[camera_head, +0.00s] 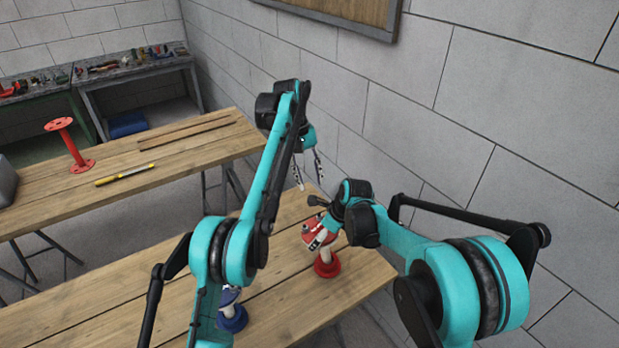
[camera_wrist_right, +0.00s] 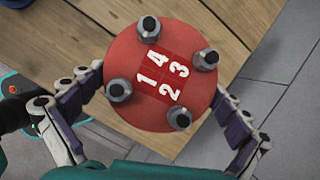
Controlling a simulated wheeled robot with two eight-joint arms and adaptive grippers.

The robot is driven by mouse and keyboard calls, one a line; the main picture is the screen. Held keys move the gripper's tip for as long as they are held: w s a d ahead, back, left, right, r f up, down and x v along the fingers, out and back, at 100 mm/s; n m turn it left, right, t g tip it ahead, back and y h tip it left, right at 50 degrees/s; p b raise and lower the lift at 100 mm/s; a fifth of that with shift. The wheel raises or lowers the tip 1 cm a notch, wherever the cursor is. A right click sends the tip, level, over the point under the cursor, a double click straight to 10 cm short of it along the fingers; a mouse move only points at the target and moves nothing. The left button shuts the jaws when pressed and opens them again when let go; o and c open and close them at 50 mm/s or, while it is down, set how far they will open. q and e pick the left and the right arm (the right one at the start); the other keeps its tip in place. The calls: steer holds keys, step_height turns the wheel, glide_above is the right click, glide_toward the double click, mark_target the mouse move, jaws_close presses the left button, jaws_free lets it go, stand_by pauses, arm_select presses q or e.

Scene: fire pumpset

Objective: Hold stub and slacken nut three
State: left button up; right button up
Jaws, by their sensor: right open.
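The red stub (camera_head: 327,268) stands upright on the near wooden table, partly hidden by my right arm. Its round red top flange (camera_wrist_right: 190,130) fills the middle of the right wrist view and carries several nuts and the numbers 1 to 4. Nut three (camera_wrist_right: 204,60) is the grey nut with a dark stud beside the number 3. My right gripper (camera_wrist_right: 160,88) is open, its fingers on both sides of the flange; I cannot tell whether they touch it. My left gripper (camera_head: 308,172) is open and empty, fingers pointing down, above and behind the stub.
A blue stub (camera_head: 233,318) stands on the near table (camera_head: 110,305), partly behind my left arm. On the back table (camera_head: 195,142) are a taller red stub (camera_head: 68,145) and a yellow tool (camera_head: 125,175). A block wall (camera_head: 480,95) bounds the right side.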

steer(key=shift+r, duration=0.15)
